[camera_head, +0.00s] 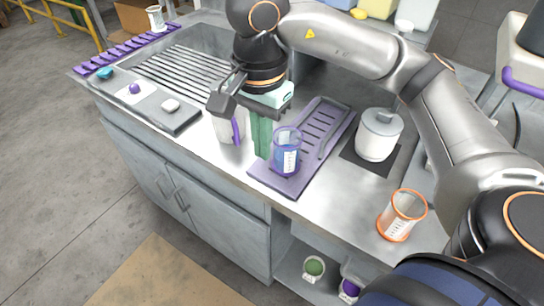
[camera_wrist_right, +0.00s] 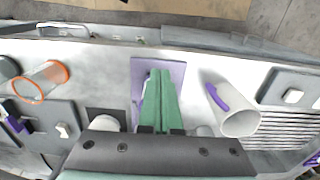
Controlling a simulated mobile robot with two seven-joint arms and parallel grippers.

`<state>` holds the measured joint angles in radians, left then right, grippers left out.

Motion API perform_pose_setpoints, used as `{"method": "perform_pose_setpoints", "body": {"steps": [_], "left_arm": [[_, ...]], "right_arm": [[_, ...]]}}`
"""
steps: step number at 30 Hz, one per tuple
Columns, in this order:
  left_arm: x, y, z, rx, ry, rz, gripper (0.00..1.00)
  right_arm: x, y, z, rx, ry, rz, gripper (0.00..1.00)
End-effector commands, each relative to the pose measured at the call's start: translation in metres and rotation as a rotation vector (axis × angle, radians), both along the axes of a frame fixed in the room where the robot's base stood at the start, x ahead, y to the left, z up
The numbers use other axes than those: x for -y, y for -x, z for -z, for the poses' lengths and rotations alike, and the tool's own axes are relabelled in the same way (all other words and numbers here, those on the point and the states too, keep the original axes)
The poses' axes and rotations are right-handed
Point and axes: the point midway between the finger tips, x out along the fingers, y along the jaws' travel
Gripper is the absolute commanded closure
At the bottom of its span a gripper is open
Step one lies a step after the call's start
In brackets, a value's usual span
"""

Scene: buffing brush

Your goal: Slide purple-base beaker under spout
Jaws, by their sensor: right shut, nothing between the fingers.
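The purple-base beaker (camera_head: 287,158), clear with blue contents and a purple rim, stands upright near the front end of a purple slotted tray (camera_head: 268,180). The tray also shows in the right wrist view (camera_wrist_right: 175,72), where my fingers largely hide the beaker. My right gripper (camera_head: 262,154) has long green fingers, shut and empty, reaching down just left of the beaker; I cannot tell whether they touch it. The fingers also fill the middle of the right wrist view (camera_wrist_right: 160,72). I cannot make out a spout for certain. My left gripper is not in view.
A pale jug with a purple handle (camera_head: 238,130) stands close left of my fingers. A white canister (camera_head: 378,135) on a dark pad and an orange-rimmed beaker (camera_head: 402,215) stand to the right. A grey tray (camera_head: 150,103) with small items lies left, by the ribbed sink.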

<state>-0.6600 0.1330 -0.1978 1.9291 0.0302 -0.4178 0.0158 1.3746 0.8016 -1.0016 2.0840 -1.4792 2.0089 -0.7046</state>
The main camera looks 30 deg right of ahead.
Motion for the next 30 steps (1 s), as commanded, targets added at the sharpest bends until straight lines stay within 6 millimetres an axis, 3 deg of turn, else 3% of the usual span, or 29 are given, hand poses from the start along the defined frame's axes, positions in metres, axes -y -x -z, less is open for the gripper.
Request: {"method": "perform_pose_setpoints", "body": {"steps": [5, 17, 24, 30], "left_arm": [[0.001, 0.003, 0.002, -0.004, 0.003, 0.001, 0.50], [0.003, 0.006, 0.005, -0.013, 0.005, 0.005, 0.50], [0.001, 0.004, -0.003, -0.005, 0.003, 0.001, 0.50], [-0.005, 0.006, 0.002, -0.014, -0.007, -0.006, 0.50]], "right_arm": [[0.001, 0.001, 0.017, -0.003, 0.003, 0.000, 1.00], [0.001, 0.002, 0.098, -0.006, 0.001, 0.001, 1.00], [0.030, -0.012, 0.098, -0.001, 0.002, 0.003, 1.00], [0.037, -0.015, 0.098, 0.000, 0.000, -0.001, 1.00]]}}
